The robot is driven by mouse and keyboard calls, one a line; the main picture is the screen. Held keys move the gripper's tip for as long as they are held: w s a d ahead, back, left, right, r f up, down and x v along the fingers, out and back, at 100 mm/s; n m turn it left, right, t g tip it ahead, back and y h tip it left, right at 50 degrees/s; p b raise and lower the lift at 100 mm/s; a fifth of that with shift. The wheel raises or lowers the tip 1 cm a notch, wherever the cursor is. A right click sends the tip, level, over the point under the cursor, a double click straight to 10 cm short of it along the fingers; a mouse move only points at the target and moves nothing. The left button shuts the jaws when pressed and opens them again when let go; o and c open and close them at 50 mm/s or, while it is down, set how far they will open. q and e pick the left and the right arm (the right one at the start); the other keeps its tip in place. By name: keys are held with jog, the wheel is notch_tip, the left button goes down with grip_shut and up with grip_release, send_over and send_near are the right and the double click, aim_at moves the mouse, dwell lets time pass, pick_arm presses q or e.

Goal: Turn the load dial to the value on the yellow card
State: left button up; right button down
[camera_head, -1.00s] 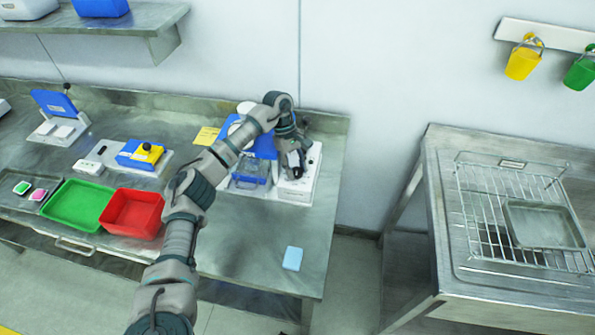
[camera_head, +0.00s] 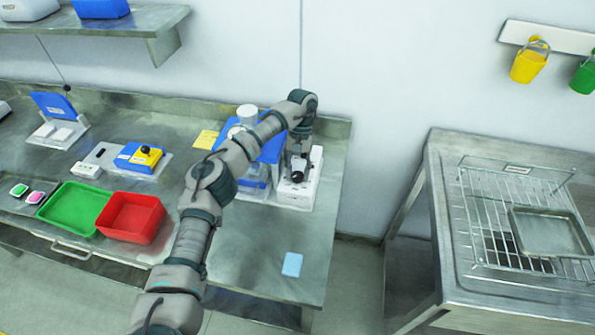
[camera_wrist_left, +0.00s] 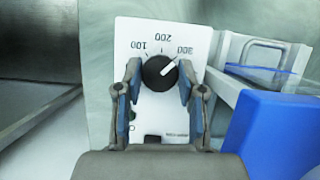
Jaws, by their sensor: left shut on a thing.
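The white control box (camera_head: 299,194) stands at the right end of the bench. In the left wrist view, its panel (camera_wrist_left: 190,36) shows 100, 200 and 300 around the round black load dial (camera_wrist_left: 157,78). The dial's white pointer is directed to the upper right, about at the 300 mark. My left gripper (camera_wrist_left: 160,74) is shut on the dial, one finger on each side. In the head view, my left gripper (camera_head: 299,170) covers the dial. The yellow card (camera_head: 206,139) lies on the bench left of the blue machine; its value is too small to read.
The blue machine (camera_head: 272,150) with a white top stands close beside the box. A red tray (camera_head: 131,218), green tray (camera_head: 70,208) and light-blue pad (camera_head: 292,264) are on the bench. A steel table with a wire rack (camera_head: 490,225) stands right, across a gap.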

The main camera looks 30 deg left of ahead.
aim_at(298, 172)
pick_arm(q)
jog(key=shift+w+r+m, duration=0.1)
jog(key=shift+m, duration=0.2)
dwell(0.4)
jog(key=o, duration=1)
jog(key=shift+c, duration=0.2)
jog(key=shift+o, duration=0.8)
notch_tip(298, 172, up, 10)
jog(key=shift+w+f, duration=0.15)
jog(key=shift+f, duration=0.05)
jog(key=shift+a+f, duration=0.1)
jog(key=shift+f, duration=0.05)
